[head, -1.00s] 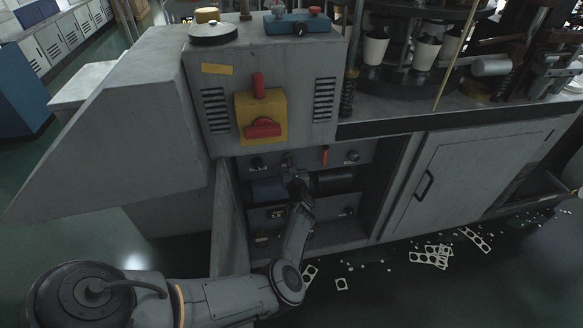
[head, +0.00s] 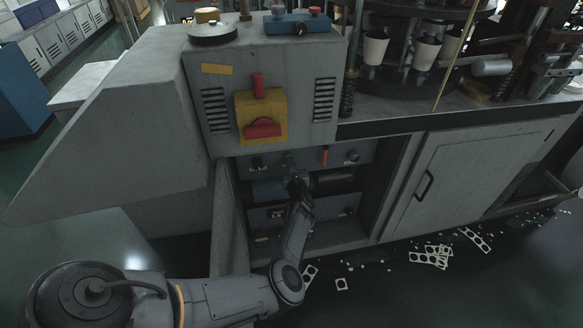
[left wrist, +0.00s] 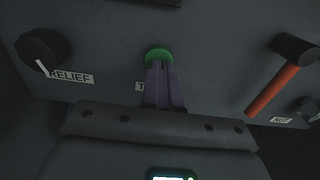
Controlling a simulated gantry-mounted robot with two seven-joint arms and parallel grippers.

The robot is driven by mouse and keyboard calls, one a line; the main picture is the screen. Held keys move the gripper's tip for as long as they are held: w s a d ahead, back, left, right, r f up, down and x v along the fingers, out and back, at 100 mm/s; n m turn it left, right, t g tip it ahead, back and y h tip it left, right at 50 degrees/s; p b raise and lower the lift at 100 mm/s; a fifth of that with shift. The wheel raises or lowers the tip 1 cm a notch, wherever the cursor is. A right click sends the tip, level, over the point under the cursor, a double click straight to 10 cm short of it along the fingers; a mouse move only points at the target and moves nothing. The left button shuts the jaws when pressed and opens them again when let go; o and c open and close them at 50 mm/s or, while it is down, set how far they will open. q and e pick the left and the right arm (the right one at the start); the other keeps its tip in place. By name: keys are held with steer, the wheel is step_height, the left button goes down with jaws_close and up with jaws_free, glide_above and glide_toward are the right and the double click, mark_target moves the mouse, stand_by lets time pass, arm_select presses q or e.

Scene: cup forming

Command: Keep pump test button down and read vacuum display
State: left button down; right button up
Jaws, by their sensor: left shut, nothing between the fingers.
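In the left wrist view a round green button (left wrist: 158,54) sits on a grey panel. The closed fingertips of my left gripper (left wrist: 160,72) are right at it and overlap its lower part; I cannot tell how far it is pressed. The fingers partly cover a small label below the button, leaving a "T" visible. My right gripper is not in view.
A black knob (left wrist: 42,48) by a "RELIEF" label is left of the button, and an orange-handled lever (left wrist: 275,88) is to its right. The open cabinet door (head: 230,215) stands left of my arm. Punched scrap (head: 430,257) lies on the floor.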

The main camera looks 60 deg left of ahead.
arm_select(q)
steer(key=shift+s+a, duration=0.25)
stand_by(0.5)
steer(key=p+v, duration=0.7)
steer(key=v, duration=0.7)
steer(key=shift+w+d, duration=0.2)
steer(key=shift+w, duration=0.05)
